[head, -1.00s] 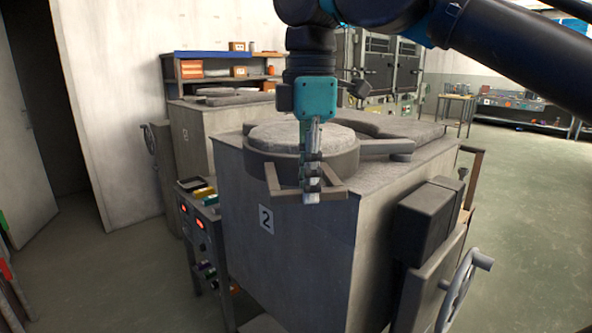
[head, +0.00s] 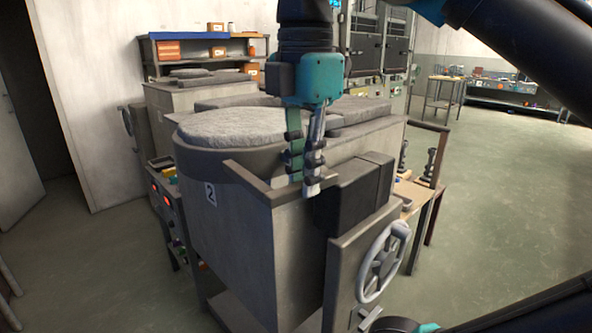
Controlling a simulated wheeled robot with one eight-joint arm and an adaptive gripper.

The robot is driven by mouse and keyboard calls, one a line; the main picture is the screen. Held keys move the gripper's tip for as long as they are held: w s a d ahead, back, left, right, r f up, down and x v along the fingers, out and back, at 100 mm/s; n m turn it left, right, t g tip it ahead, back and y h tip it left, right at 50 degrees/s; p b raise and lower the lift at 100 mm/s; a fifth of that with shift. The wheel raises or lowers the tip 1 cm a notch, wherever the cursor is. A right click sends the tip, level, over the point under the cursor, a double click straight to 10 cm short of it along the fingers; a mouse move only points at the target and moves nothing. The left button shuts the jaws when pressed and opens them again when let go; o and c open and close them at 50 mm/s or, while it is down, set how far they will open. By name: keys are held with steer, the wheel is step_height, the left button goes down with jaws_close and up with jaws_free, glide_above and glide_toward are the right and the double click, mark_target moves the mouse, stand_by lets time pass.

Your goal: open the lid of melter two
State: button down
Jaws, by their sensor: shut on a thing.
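Melter two is a grey box-shaped furnace (head: 245,240) with a "2" label on its front. Its round lid (head: 228,126) has a rough pale grey top and a dark rim, and lies level over the furnace top. A dark bar handle (head: 248,181) sticks out from the lid's near side. My gripper (head: 307,183) points down, with its fingers shut on the right part of this handle. The fingers hide part of the handle. I cannot tell whether there is a gap under the lid.
A dark box (head: 355,193) and a grey handwheel (head: 383,262) stand out on the furnace's right side. Another melter (head: 190,97) and a shelf (head: 200,50) stand behind at left. A small table with dark fittings (head: 425,185) is at right. Open floor lies further right.

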steer(key=c, duration=1.5)
jaws_free()
step_height(320, 180, up, 12)
